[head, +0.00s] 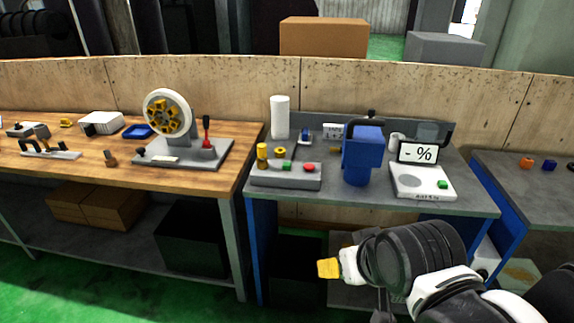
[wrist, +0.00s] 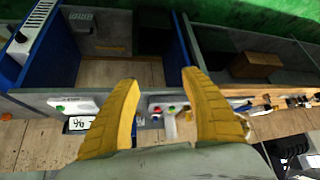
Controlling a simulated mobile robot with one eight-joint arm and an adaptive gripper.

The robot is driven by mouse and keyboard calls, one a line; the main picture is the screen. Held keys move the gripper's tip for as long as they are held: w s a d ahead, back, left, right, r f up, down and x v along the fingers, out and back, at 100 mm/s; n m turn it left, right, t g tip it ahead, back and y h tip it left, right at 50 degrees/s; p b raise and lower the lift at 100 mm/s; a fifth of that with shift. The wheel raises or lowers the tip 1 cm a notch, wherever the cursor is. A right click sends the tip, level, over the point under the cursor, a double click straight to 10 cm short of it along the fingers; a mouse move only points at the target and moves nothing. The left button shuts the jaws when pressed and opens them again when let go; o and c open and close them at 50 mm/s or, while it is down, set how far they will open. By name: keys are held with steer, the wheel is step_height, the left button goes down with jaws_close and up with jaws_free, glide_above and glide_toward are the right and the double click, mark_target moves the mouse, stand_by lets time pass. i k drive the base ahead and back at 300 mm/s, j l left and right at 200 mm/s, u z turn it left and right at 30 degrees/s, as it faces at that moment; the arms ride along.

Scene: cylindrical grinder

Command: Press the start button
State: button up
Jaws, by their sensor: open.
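A grey control box (head: 262,180) sits at the front left of the grey-topped bench. It carries a green button (head: 287,166) and a red button (head: 309,167). A second green button (head: 442,184) is on the white device with the "- %" display (head: 418,152). No readable label shows which is the start button. My gripper (head: 328,268) is in front of and below the bench edge, apart from both devices. The wrist view shows its two yellow fingers (wrist: 160,80) spread with nothing between them.
A blue machine (head: 361,155) stands between the two devices. A white cylinder (head: 280,117) and a yellow post (head: 262,156) stand near the control box. The wooden bench (head: 215,187) at left holds a wheel device (head: 168,115). Open floor (head: 205,295) lies in front.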

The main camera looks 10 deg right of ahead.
mark_target(286, 166)
steer(key=i+j+z, duration=0.9)
steer(key=j, duration=0.15)
steer(key=i+j+z, duration=0.15)
steer(key=j+z, duration=0.15)
steer(key=j, duration=0.1)
